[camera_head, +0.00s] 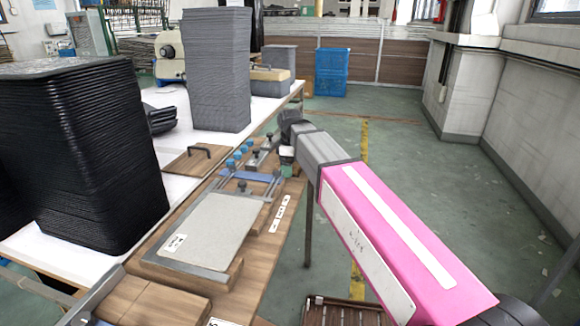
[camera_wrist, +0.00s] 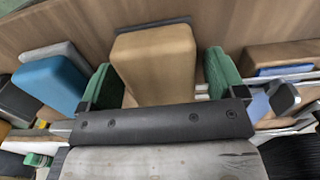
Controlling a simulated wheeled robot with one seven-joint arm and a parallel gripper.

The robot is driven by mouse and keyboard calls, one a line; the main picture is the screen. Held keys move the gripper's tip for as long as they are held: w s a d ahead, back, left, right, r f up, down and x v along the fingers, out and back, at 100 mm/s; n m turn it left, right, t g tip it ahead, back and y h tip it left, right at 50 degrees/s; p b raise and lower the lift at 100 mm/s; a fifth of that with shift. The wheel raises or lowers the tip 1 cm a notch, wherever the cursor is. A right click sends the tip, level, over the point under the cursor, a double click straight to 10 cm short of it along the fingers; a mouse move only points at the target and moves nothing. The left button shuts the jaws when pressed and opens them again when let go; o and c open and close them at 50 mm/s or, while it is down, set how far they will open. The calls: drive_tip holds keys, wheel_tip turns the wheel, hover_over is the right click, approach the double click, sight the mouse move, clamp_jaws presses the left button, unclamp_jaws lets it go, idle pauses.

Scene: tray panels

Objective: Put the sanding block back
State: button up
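A tan block (camera_wrist: 155,62) with a dark strip along its top edge lies between my fingers in the wrist view; it looks like the sanding block, though I cannot be sure. My gripper (camera_wrist: 162,80) has two green finger pads, spread wide on either side of this block. A narrow gap shows at the right pad; the left pad overlaps the block's edge, so contact there is unclear. In the head view my gripper (camera_head: 286,154) is at the far end of the wooden tray panel (camera_head: 262,222), mostly hidden by my arm. I cannot make out the block there.
Blue-handled tools (camera_head: 238,158) sit at the panel's far end. A grey plate (camera_head: 208,230) lies nearer. Tall black (camera_head: 85,150) and grey stacks (camera_head: 217,70) stand left. A blue block (camera_wrist: 52,82) and brown block (camera_wrist: 282,55) flank my fingers. Floor at right is clear.

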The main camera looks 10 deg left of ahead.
wheel_tip(320, 180, up, 12)
drive_tip(key=shift+r, duration=0.15)
idle(0.6)
